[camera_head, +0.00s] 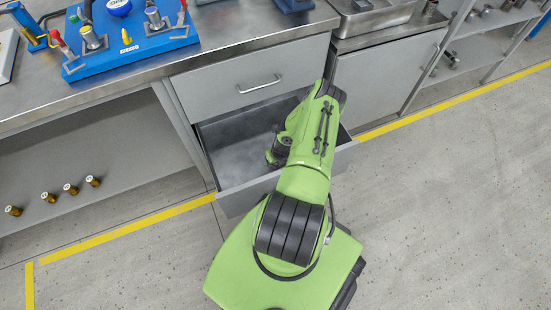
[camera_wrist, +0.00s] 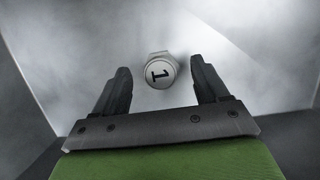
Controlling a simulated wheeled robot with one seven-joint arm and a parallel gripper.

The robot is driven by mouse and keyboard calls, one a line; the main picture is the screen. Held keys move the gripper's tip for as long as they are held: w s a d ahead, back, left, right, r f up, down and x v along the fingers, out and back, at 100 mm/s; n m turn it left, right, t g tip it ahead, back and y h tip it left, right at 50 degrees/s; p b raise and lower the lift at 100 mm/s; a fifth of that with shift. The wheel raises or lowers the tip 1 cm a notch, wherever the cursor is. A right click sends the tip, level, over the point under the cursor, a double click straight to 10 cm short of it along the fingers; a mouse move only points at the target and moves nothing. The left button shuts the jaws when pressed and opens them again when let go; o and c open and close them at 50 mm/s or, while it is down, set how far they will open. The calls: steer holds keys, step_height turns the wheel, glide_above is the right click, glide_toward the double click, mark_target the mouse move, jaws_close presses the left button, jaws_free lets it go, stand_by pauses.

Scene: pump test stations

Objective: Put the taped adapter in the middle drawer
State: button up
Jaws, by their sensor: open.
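A small round part (camera_wrist: 160,71) with a pale top marked "1" is in the wrist view, on the grey drawer floor as far as I can tell. Its sides are mostly hidden, and I see no tape on it. My gripper (camera_wrist: 160,66) is open, with one dark finger on each side of the part and a gap to both. The lower drawer (camera_head: 232,203) of the bench unit is pulled open in the head view, and my arm reaches down into it. My arm hides part of its inside. I cannot tell from here whether it is the middle one.
A closed drawer (camera_head: 230,84) with a bar handle is just above the open one. A blue test station (camera_head: 128,45) stands on the bench. The floor to the right is clear.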

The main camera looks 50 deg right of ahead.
steer(key=p+v, duration=0.3)
steer(key=v, duration=0.6)
steer(key=w+r+n, duration=0.4)
steer(key=r+n, duration=0.2)
steer(key=r, duration=0.3)
steer(key=w+r+n, duration=0.5)
steer(key=r, duration=0.3)
steer(key=w+a+r+n, duration=0.1)
steer(key=a+r+n, duration=0.45)
steer(key=r, duration=0.35)
steer(key=w+a+r+n, duration=0.1)
steer(key=a+r+n, duration=0.45)
steer(key=r, duration=0.35)
steer(key=s+a+r+n+t, duration=0.2)
steer(key=s+a+r+n, duration=0.4)
steer(key=a+r+n, duration=0.55)
steer(key=s+a+r+n+y, duration=0.1)
steer(key=s+a+n, duration=0.2)
steer(key=s+n, duration=0.1)
steer(key=s+a+r+n, duration=0.2)
steer(key=s+a+n, duration=0.1)
steer(key=s, duration=0.4)
steer(key=shift+a+r+n+t+y, duration=0.3)
steer(key=shift+n+y, duration=0.1)
steer(key=shift+n, duration=0.45)
steer(key=shift+s, duration=0.15)
